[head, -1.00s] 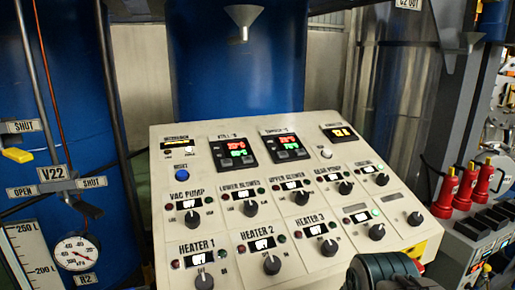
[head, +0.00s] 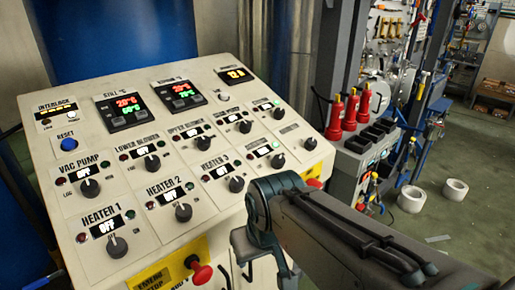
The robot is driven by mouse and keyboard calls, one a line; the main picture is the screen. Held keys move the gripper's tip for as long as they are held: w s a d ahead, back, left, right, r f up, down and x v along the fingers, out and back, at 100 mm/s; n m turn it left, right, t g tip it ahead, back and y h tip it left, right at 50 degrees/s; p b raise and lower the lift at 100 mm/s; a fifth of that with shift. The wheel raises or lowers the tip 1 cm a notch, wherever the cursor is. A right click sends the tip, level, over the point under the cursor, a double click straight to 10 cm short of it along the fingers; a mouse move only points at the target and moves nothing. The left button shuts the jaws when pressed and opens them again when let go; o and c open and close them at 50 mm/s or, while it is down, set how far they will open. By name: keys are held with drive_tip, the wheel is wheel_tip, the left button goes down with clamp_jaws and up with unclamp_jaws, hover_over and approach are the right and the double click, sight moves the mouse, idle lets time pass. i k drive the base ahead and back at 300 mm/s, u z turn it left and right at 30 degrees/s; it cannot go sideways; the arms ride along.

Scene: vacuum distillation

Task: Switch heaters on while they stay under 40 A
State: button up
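The sloped cream control panel (head: 60,170) fills the left half of the head view. The Heater 1 knob (head: 117,246) is at its lower left, under a display (head: 105,227) reading OFF. The Heater 2 knob (head: 183,212) and Heater 3 knob (head: 236,185) run up to the right; their small white displays seem to read OFF. A yellow numeric display (head: 237,73) is at the top right of the panel, its digits too small to read surely. My arm reaches in from the lower right in front of the panel's right edge; no gripper fingers can be made out.
A red emergency stop button (head: 201,273) sticks out below the panel. White rolls (head: 411,199) lie on the open green floor. A blue vessel (head: 110,35) stands behind.

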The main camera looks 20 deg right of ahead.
sight(117, 247)
drive_tip(key=z, duration=0.15)
drive_tip(key=i, duration=0.25)
drive_tip(key=z, duration=0.2)
drive_tip(key=k, duration=1.3)
drive_tip(key=u, duration=0.65)
drive_tip(key=i, duration=0.9)
drive_tip(key=u, duration=0.45)
drive_tip(key=k, duration=0.25)
drive_tip(key=z, duration=0.1)
